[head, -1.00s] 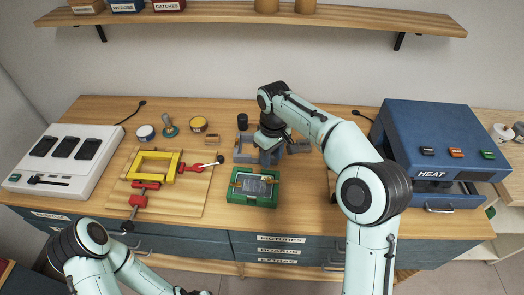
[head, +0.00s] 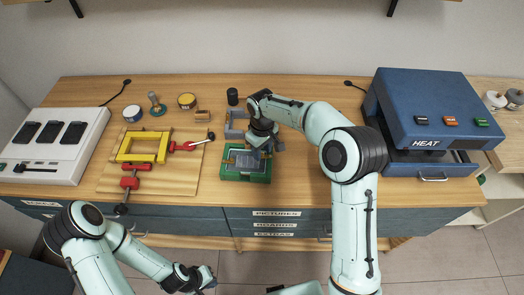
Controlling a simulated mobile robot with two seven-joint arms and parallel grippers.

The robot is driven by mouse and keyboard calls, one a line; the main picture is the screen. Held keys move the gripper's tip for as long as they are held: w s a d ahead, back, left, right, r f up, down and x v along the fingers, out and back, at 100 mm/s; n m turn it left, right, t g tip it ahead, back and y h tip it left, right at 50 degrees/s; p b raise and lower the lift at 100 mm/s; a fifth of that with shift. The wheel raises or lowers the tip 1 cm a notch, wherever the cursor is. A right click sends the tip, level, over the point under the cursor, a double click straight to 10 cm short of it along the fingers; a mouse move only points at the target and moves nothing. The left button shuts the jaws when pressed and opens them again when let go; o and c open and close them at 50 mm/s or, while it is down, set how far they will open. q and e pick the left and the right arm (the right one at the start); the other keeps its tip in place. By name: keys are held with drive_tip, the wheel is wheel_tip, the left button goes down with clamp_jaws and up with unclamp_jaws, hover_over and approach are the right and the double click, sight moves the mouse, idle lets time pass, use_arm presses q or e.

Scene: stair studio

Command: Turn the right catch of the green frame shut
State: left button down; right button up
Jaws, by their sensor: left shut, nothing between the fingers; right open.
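The green frame (head: 246,177) lies on the wooden workbench in the middle, with a grey panel (head: 250,157) inside it. A brass-coloured catch (head: 229,161) shows at its left side. The right catch is hidden or too small to make out under my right gripper. My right gripper (head: 262,150) is open, pointing down over the upper right part of the frame; I cannot tell whether it touches it. My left gripper (head: 211,282) is shut and empty, low in front of the bench, well away from the frame.
A yellow frame (head: 143,147) with red clamps sits on a board at left. A white device (head: 52,146) stands further left. A grey fixture (head: 236,125) is behind the green frame. A blue heat press (head: 430,115) stands at right. The bench right of the frame is clear.

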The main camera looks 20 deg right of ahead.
drive_tip(key=shift+w+f, duration=0.1)
drive_tip(key=shift+f, duration=0.35)
drive_tip(key=shift+c, duration=0.3)
clamp_jaws()
drive_tip(key=shift+w+r+m, duration=0.1)
drive_tip(key=shift+r+m, duration=0.05)
drive_tip(key=shift+m, duration=0.45)
use_arm(q)
drive_tip(key=shift+w+r, duration=0.25)
drive_tip(key=shift+w, duration=0.25)
use_arm(e)
drive_tip(key=shift+w+m, duration=0.15)
drive_tip(key=shift+m, duration=0.15)
drive_tip(key=shift+o, duration=0.3)
unclamp_jaws()
use_arm(q)
drive_tip(key=shift+s, duration=0.1)
